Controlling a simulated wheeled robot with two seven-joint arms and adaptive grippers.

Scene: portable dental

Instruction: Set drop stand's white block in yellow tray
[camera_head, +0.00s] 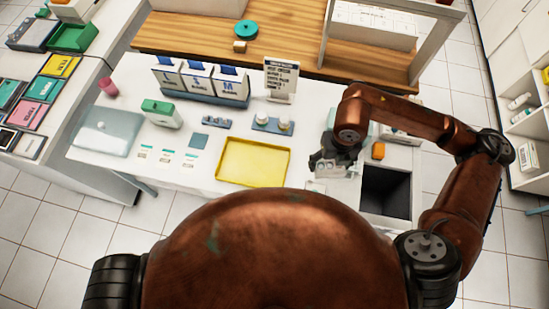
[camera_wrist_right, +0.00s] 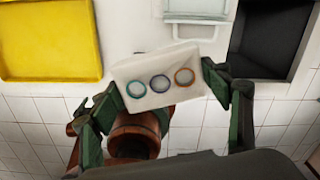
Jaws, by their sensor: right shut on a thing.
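The yellow tray (camera_head: 252,162) lies empty on the white worktop, left of my right gripper. It also shows at the upper left of the right wrist view (camera_wrist_right: 50,40). My right gripper (camera_head: 326,164) is over the front right of the worktop. In the right wrist view, its fingers (camera_wrist_right: 162,88) are shut on a white block (camera_wrist_right: 132,72) with three coloured rings on its face. The block looks slightly tilted in that view and is apart from the tray. A pale frame (camera_wrist_right: 195,10), perhaps the drop stand, shows just beyond the block. My left gripper is out of view.
A dark open bin (camera_head: 386,190) is at the worktop's right end. A blue-based holder with two white knobs (camera_head: 272,124) and a sign (camera_head: 281,78) stand behind the tray. A green-topped box (camera_head: 161,113) and a clear sheet (camera_head: 107,132) lie left.

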